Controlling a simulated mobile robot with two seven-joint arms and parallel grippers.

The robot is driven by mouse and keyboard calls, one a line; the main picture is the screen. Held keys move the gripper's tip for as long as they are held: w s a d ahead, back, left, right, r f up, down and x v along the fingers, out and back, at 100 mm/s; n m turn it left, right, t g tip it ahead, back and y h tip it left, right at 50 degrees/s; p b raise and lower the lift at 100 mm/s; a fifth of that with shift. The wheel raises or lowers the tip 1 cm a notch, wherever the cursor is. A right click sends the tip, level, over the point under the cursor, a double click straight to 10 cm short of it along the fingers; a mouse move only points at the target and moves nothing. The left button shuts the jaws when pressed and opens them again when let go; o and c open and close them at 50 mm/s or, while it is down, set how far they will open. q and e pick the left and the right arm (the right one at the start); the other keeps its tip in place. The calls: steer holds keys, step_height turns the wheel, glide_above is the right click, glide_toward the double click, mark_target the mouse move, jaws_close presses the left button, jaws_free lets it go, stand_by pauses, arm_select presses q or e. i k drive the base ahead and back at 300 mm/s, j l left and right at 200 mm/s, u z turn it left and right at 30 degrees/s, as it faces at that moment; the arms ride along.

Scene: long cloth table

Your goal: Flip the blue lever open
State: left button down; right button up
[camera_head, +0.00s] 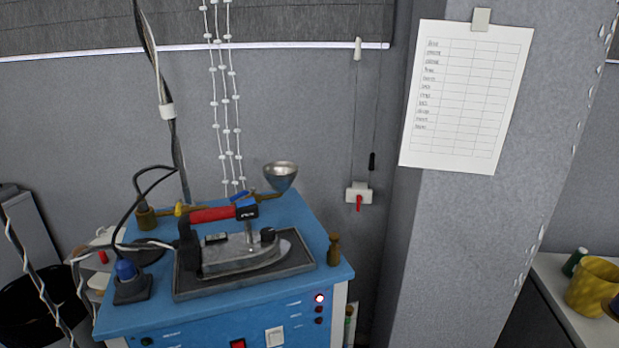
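A small blue lever (240,197) shows on a brass pipe at the back of the blue ironing station (300,218). It lies just behind the red handle (212,214) of the iron and left of a metal funnel cup (281,175). The iron partly hides its lower side, and it is too small to tell its exact position. Neither of my grippers is in view.
The iron (240,255) rests on a dark tray (305,255) on the station top. Cables hang at the left. A wall switch with a red lever (359,202) is behind, right. A grey pillar (480,230) and a side table with a yellow pot (594,287) stand right.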

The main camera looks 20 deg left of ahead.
mark_target(235, 197)
steer(key=i+l+u, duration=0.15)
steer(key=u, duration=0.25)
steer(key=i+l+u, duration=0.15)
steer(key=u, duration=0.25)
steer(key=l+u, duration=0.4)
steer(key=i+j, duration=0.05)
